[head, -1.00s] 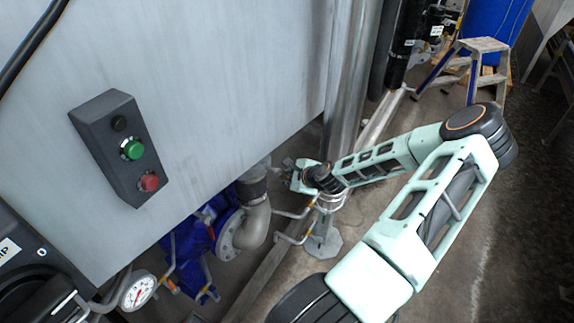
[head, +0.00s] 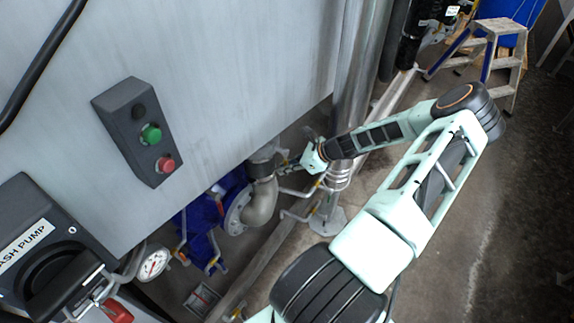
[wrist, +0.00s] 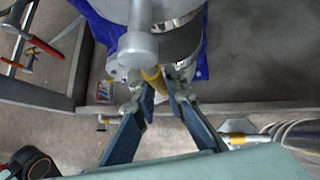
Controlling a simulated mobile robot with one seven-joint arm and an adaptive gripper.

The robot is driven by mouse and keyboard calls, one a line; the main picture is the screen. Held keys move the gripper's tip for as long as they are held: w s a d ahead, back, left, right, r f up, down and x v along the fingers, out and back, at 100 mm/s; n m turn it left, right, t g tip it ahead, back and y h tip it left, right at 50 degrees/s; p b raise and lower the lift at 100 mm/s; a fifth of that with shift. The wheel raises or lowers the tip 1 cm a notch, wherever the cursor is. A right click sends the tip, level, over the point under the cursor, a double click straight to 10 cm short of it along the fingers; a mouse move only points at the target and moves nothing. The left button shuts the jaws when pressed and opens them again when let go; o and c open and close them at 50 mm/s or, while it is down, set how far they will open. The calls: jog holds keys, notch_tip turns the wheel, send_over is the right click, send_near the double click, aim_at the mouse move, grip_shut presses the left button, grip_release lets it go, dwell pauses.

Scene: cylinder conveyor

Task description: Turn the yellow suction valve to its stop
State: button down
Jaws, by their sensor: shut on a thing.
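The yellow valve handle (wrist: 154,80) shows in the wrist view below a grey pipe fitting, in front of a ribbed pipe sleeve. My gripper (wrist: 158,88) is shut on it, with a blue-grey finger on each side. In the head view my gripper (head: 287,168) reaches the pipe elbow (head: 262,203) under the grey tank panel. The handle cannot be made out there. How far the valve is turned cannot be told.
A control box (head: 137,130) with green and red buttons is on the tank panel (head: 225,70). A blue pump (head: 203,225), a gauge (head: 153,264) and a pump switch box (head: 45,250) are at lower left. A step ladder (head: 490,52) stands at upper right.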

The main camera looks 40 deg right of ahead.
jog(key=shift+a, duration=0.1)
dwell(0.3)
jog(key=c, duration=2)
grip_release()
jog(key=shift+o, duration=0.2)
jog(key=v, duration=1.2)
